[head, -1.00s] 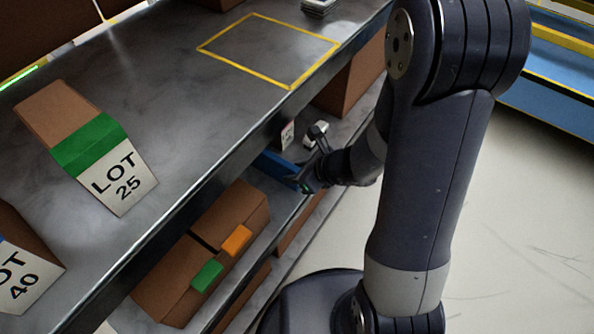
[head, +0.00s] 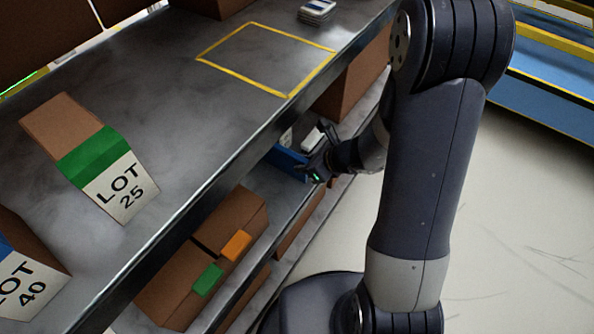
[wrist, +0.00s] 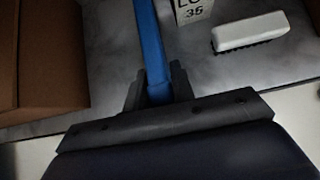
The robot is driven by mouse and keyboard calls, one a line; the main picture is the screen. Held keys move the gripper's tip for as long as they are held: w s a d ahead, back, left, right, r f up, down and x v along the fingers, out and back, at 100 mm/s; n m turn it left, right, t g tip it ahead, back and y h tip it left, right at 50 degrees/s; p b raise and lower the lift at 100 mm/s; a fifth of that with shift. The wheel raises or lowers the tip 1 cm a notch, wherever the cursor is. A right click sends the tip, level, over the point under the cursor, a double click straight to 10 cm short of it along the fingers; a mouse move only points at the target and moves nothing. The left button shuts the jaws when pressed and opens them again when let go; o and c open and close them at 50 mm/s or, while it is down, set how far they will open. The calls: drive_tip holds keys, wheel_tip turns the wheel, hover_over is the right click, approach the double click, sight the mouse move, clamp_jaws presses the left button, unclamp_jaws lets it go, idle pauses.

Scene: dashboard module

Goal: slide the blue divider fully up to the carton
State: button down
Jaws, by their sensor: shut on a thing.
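The blue divider (head: 286,162) stands on the lower shelf in the head view. In the wrist view the blue divider (wrist: 150,42) runs away from me between my jaws. My gripper (head: 316,172) is shut on its near end; the wrist view shows both fingers (wrist: 158,88) against it. Just right of the divider in the wrist view is an upright carton with a white label reading 35 (wrist: 193,12), its top cut off. A narrow gap shows between them. In the head view this labelled carton (head: 286,138) is mostly hidden by the upper shelf.
A white brush (wrist: 248,30) lies right of the labelled carton. A large brown box (wrist: 40,55) stands left of the divider, with bare shelf between. Brown boxes with green and orange tags (head: 236,245) stand lower left. The upper shelf edge (head: 215,185) overhangs.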

drive_tip(key=shift+w+d, duration=0.8)
drive_tip(key=shift+w, duration=0.2)
drive_tip(key=c, duration=1.2)
unclamp_jaws()
drive_tip(key=shift+w, duration=0.1)
drive_tip(key=p+v, duration=0.3)
drive_tip(key=v, duration=0.8)
drive_tip(key=shift+f, duration=0.15)
